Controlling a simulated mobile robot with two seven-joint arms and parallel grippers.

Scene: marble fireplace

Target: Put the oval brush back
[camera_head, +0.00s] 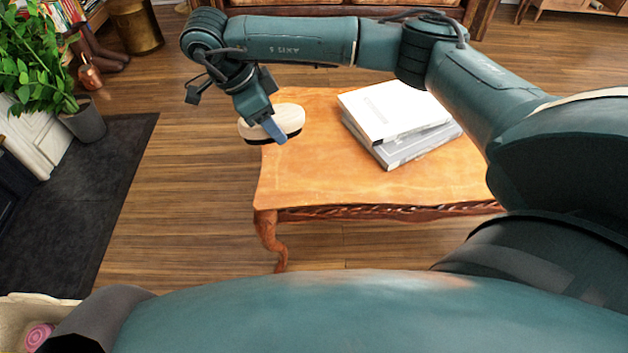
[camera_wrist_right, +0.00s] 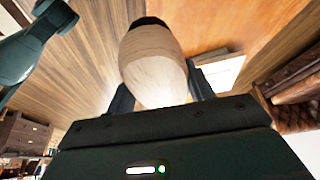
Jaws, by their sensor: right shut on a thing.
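The oval brush (camera_head: 290,113) has a pale wooden back and dark bristles underneath. In the head view it is at the left end of the wooden table, partly past the table's left edge. My right gripper (camera_head: 274,130) is shut on the brush, with a blue-grey finger across its front. In the right wrist view the brush (camera_wrist_right: 152,62) fills the space between the two fingers (camera_wrist_right: 160,95), its dark end at the top. I cannot tell whether the brush touches the table. My left gripper is not in view.
The wooden table (camera_head: 330,180) bears two stacked books (camera_head: 395,110) on its right; its front left is clear. A dark rug (camera_head: 90,190), a potted plant (camera_head: 85,118) and a brass pot (camera_head: 136,28) are at left. A pale container (camera_head: 18,318) with a pink item is at bottom left.

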